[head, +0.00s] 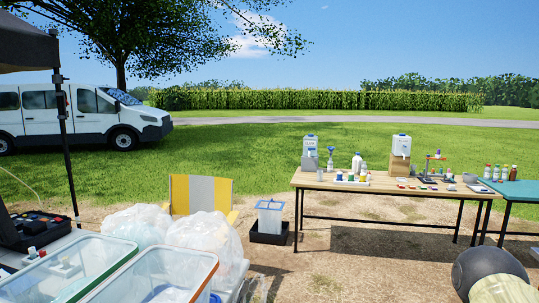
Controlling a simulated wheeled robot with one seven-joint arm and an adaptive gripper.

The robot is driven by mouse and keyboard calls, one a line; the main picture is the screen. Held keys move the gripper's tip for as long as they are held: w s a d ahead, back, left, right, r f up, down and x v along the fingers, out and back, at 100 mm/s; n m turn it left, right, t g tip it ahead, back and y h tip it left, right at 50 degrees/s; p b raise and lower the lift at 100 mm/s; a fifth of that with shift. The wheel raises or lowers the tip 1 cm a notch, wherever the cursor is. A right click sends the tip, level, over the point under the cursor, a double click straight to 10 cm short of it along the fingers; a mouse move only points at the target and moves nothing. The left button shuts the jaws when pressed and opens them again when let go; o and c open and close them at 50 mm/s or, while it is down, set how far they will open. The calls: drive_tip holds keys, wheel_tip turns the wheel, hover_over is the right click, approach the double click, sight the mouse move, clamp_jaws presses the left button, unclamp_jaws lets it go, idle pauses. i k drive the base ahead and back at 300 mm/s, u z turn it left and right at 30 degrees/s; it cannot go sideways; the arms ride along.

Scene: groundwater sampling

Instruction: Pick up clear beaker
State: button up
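I cannot make out a clear beaker for certain. The wooden table (440,191) to the right of the middle carries many small items, too small to tell apart. A small pale vessel (331,162) stands on its left part, below a blue-topped item, and I cannot tell what it is. My gripper is not in view; a dark rounded part at the lower right looks like my own arm.
Clear bins (150,276) and filled plastic bags (205,237) crowd the lower left. A yellow-grey chair (201,194) and a blue-rimmed bin (269,215) stand left of the table. A green table (520,190) is at the right. Bare ground lies before the wooden table.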

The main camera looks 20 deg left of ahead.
sight(319, 173)
drive_tip(key=u, duration=0.1)
drive_tip(key=i, duration=4.85)
drive_tip(key=u, duration=2.95)
drive_tip(key=i, duration=0.65)
drive_tip(key=z, duration=2.6)
